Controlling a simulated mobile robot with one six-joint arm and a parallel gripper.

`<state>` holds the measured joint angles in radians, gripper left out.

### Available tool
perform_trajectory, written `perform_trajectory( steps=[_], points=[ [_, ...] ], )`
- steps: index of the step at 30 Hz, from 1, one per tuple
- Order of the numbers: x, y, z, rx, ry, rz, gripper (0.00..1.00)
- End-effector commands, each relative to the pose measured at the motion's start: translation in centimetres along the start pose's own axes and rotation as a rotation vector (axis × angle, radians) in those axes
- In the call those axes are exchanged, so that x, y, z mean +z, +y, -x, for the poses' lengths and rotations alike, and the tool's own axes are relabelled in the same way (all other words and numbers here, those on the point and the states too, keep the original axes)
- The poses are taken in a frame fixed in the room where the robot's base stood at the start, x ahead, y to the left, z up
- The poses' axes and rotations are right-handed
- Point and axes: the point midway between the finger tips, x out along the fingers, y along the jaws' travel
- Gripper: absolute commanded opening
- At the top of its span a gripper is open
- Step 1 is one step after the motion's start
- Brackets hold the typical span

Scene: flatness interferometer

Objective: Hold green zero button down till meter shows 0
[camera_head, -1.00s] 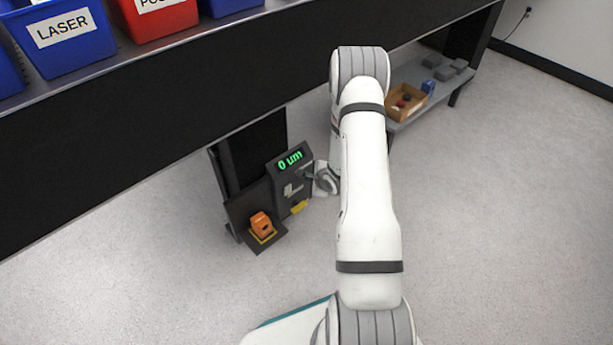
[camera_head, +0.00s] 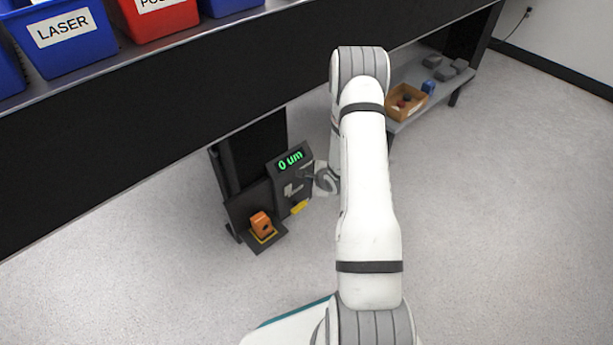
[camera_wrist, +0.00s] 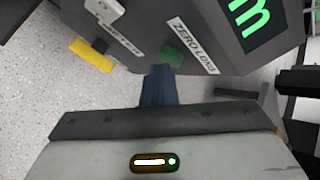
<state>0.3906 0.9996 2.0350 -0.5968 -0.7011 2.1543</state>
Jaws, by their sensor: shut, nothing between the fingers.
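The dark meter box (camera_head: 287,188) stands under the bench, and its green display (camera_head: 290,160) reads "0 um". The wrist view shows part of the display with a large green letter (camera_wrist: 248,18). The green zero button (camera_wrist: 172,57) sits on the panel beside a white label (camera_wrist: 194,46) that begins "ZERO". My gripper (camera_wrist: 160,72) is shut and empty, its fingertips right at the button's near edge; I cannot tell whether they touch it. In the head view my gripper (camera_head: 308,176) is at the meter's right side, and the button cannot be made out there.
A yellow part (camera_wrist: 92,55) and a white switch-like part (camera_wrist: 104,10) are on the panel. An orange block (camera_head: 261,224) sits on a dark stand left of the meter. The bench front (camera_head: 150,120) overhangs this area. Open floor (camera_head: 500,240) lies to the right.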

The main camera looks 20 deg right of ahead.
Motion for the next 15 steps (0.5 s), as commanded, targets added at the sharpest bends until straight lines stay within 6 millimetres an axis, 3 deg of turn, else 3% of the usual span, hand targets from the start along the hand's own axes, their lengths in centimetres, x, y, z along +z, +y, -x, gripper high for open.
perform_trajectory(
  steps=[15],
  points=[
    [-0.8, 0.9, 1.2, 0.0, 0.0, 0.0, 0.0]
  ],
)
